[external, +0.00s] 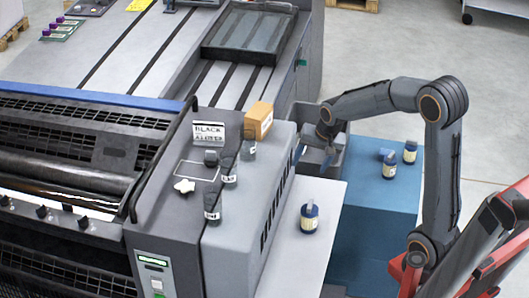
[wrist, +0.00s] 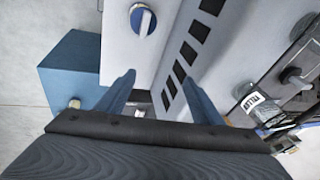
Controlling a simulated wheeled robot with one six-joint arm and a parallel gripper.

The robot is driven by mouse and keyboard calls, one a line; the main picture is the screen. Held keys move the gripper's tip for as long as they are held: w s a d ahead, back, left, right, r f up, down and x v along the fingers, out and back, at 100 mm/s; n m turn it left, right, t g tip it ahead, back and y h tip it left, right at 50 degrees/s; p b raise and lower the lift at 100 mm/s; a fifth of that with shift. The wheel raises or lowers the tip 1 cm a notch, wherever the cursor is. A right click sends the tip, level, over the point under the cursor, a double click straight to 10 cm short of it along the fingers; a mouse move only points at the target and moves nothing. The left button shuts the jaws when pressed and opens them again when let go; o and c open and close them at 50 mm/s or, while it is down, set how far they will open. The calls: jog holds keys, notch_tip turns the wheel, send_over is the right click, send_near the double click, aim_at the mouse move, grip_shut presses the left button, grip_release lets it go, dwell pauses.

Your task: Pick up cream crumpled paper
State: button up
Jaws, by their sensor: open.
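The cream crumpled paper (external: 184,186) is a small pale lump on the flat grey top of the ink unit, left of the dark bottles, in the external view. I cannot make it out in the wrist view. My gripper (external: 312,154) is open, with two blue fingers pointing down, to the right of the ink unit near a grey bin. It is well apart from the paper. In the wrist view my gripper (wrist: 160,78) has its fingers spread, and nothing is held between them.
Dark bottles (external: 212,208) stand along the unit's right side, below a cardboard box (external: 259,121) and a sign (external: 209,133). A grey bin (external: 337,160) is by my gripper. A blue-capped bottle (external: 309,217) stands on a white surface; more are on a blue cabinet (external: 380,220).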

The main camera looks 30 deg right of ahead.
jog(key=w+a+r+m+t+y+p, duration=0.15)
jog(key=w+a+r+m, duration=0.5)
jog(key=r, duration=0.65)
jog(key=w+a+r+m+t+y, duration=0.1)
jog(key=w+a+r+m+t, duration=0.25)
jog(key=w+a+r, duration=0.8)
jog(key=m+g+p, duration=0.3)
jog(key=g+p, duration=0.5)
send_over(186, 183)
jog(key=d, duration=0.2)
jog(key=shift+y, duration=0.45)
jog(key=f, duration=1.7)
jog(key=shift+s+d+f, duration=0.15)
jog(key=shift+s, duration=0.15)
jog(key=shift+p+x, duration=1.35)
jog(key=shift+x, duration=1.45)
jog(key=shift+d, duration=0.1)
jog(key=c, duration=1.2)
